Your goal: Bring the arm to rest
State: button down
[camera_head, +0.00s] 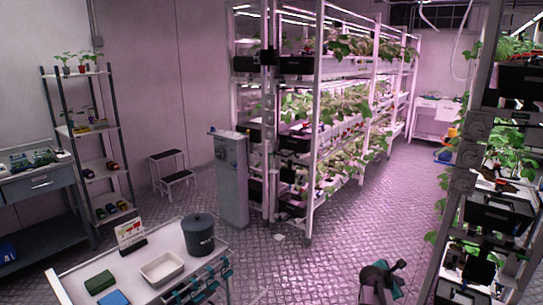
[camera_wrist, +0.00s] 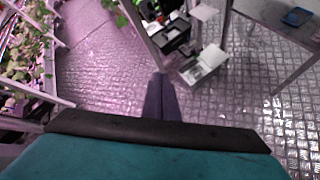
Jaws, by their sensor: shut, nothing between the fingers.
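My gripper (camera_wrist: 160,78) shows in the wrist view as two dark fingers pressed together, pointing up the picture over the patterned metal floor (camera_wrist: 110,75). It is shut and holds nothing. Nothing touches the fingertips. A dark arm part of mine shows at the bottom right of the head view, above open floor. The fingers cannot be made out clearly there.
A white cart (camera_head: 72,283) with a dark lidded bin (camera_head: 199,236) and a white tray (camera_head: 162,268) stands at the lower left. Lit plant racks (camera_head: 316,130) fill the middle. Another rack (camera_head: 449,215) stands close on the right. The aisle floor between is clear.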

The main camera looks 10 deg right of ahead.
jog(key=s+a+f+m+g+y+b, duration=0.1)
jog(key=s+a+f+g+y, duration=0.3)
jog(key=a+f, duration=1.05)
jog(key=s+a+f+m+t+y, duration=0.1)
jog(key=s+a+f, duration=0.5)
jog(key=a+f, duration=0.8)
jog(key=s+a+f+m+g+y, duration=0.2)
jog(key=s+a+f+m+g, duration=0.1)
jog(key=s+a+m, duration=0.4)
jog(key=s+a+f+m+g+y, duration=0.2)
jog(key=s+a+m, duration=0.5)
jog(key=s+a, duration=0.4)
jog(key=s+g+y, duration=0.1)
jog(key=s, duration=0.4)
jog(key=shift+f+g+b, duration=0.3)
jog(key=shift+f+b, duration=0.1)
jog(key=shift+d, duration=0.2)
